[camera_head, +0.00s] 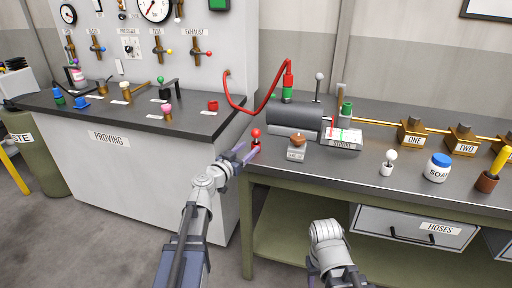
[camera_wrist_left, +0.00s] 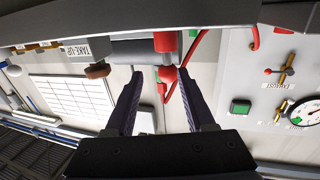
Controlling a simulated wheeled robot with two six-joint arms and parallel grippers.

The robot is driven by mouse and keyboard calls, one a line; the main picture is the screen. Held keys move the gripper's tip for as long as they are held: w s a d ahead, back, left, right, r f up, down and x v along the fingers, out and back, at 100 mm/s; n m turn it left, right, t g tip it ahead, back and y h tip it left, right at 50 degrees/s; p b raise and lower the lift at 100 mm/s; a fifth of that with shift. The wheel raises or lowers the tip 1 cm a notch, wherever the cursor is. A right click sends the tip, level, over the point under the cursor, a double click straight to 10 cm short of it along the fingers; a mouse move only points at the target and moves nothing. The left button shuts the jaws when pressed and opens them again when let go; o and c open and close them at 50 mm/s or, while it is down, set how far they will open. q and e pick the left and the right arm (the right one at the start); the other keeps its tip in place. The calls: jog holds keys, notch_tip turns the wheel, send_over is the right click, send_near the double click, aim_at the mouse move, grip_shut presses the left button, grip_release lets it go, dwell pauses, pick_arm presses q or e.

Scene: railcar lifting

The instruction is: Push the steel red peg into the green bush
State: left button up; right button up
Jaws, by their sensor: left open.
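The red peg (camera_head: 256,133) has a ball top and a wider red lower part. It stands at the bench's left front corner. My left gripper (camera_head: 246,152) is open around it. In the left wrist view, the red ball (camera_wrist_left: 168,73) lies between the two open fingertips (camera_wrist_left: 161,77), with gaps on both sides. Another green piece (camera_head: 287,95) is under the red hose fitting. I cannot tell which is the green bush. Only my right arm's links show; its gripper is out of view.
A dark grey cylinder (camera_head: 294,118) and a small block with a brown knob (camera_head: 297,148) stand just right of the peg. The labelled grey block (camera_head: 342,139), white peg (camera_head: 389,162) and soap jar (camera_head: 438,167) are farther right. A red hose (camera_head: 262,106) loops behind.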

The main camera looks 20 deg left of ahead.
aim_at(255, 141)
pick_arm(q)
jog(key=shift+w+a+r+y, duration=0.1)
jog(key=shift+a+y, duration=0.3)
jog(key=shift+a, duration=0.25)
jog(key=shift+x, duration=1.35)
jog(key=shift+d+f+b+x, duration=0.1)
jog(key=shift+f+b+x, duration=0.1)
jog(key=shift+x, duration=1.1)
jog(key=shift+d+f+b+x, duration=0.1)
jog(key=shift+b+x, duration=0.1)
jog(key=shift+x, duration=1.1)
jog(key=shift+c, duration=0.3)
grip_shut()
